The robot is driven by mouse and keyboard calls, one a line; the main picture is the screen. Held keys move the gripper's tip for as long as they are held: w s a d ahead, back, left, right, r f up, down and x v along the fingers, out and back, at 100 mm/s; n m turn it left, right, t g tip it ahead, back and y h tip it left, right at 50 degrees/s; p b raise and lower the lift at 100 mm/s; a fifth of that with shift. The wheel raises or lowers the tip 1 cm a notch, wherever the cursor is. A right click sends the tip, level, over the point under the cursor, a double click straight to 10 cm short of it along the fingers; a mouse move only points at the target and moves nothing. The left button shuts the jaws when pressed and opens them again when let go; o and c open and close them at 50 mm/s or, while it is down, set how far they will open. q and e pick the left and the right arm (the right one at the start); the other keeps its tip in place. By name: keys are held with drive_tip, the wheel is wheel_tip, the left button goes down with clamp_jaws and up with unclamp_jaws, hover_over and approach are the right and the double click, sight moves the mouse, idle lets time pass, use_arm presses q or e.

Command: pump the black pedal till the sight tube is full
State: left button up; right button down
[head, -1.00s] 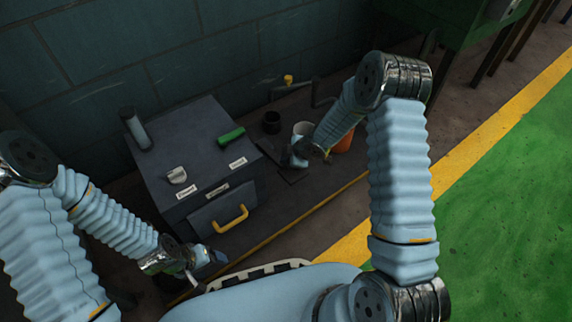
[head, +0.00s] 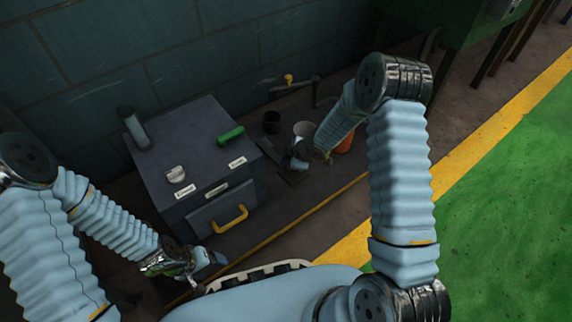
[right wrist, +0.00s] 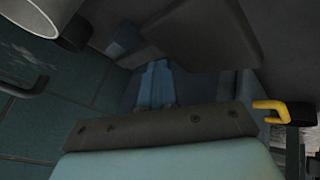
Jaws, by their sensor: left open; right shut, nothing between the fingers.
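A dark flat plate (head: 274,152), which looks like the black pedal, lies low on the floor right of the dark box. My right gripper (head: 297,160) is shut and empty, low at the plate's right side; whether it touches it I cannot tell. A grey cylinder (head: 134,128) rises at the box's back left corner and may be the sight tube; no fill level can be read. My left gripper (head: 210,263) is open and empty in front of the box. The right wrist view is dark, and I cannot make out the pedal surely there.
The dark box (head: 185,150) carries a grey knob (head: 176,175), a green handle (head: 231,134) and a yellow front handle (head: 232,218). A dark cup (head: 271,122), a pale cup (head: 303,129) and an orange object (head: 346,144) stand near my right forearm. The green floor at right is clear.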

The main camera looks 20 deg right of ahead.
sight(290, 172)
drive_tip(key=shift+s+d+f+b, duration=0.1)
drive_tip(key=shift+s+f+b, duration=0.05)
drive_tip(key=shift+f+b, duration=0.35)
drive_tip(key=shift+s+d+f+b, duration=0.1)
drive_tip(key=shift+f+b, duration=0.3)
drive_tip(key=shift+f, duration=0.1)
idle(0.5)
drive_tip(key=shift+s+d+f+b, duration=0.1)
drive_tip(key=shift+s+f+b, duration=0.2)
drive_tip(key=shift+f, duration=0.45)
drive_tip(key=shift+s+d+f+b, duration=0.1)
drive_tip(key=shift+s+f+b, duration=0.15)
drive_tip(key=shift+f, duration=0.5)
idle(1.2)
drive_tip(key=shift+w, duration=0.1)
drive_tip(key=shift+w+a+r+p, duration=0.1)
drive_tip(key=shift+w+r+p, duration=0.05)
drive_tip(key=shift+r+p, duration=0.65)
drive_tip(key=shift+w+r+p, duration=0.1)
drive_tip(key=shift+r+p, duration=0.5)
drive_tip(key=shift+r, duration=0.4)
drive_tip(key=shift+w+a+r+p, duration=0.2)
drive_tip(key=shift+r+p, duration=0.35)
drive_tip(key=shift+r, duration=0.2)
drive_tip(key=shift+w+a+r+p, duration=0.1)
drive_tip(key=shift+w+r+p, duration=0.1)
drive_tip(key=shift+r+p, duration=0.45)
drive_tip(key=shift+r, duration=0.1)
drive_tip(key=shift+w+b, duration=0.1)
drive_tip(key=shift+b, duration=0.25)
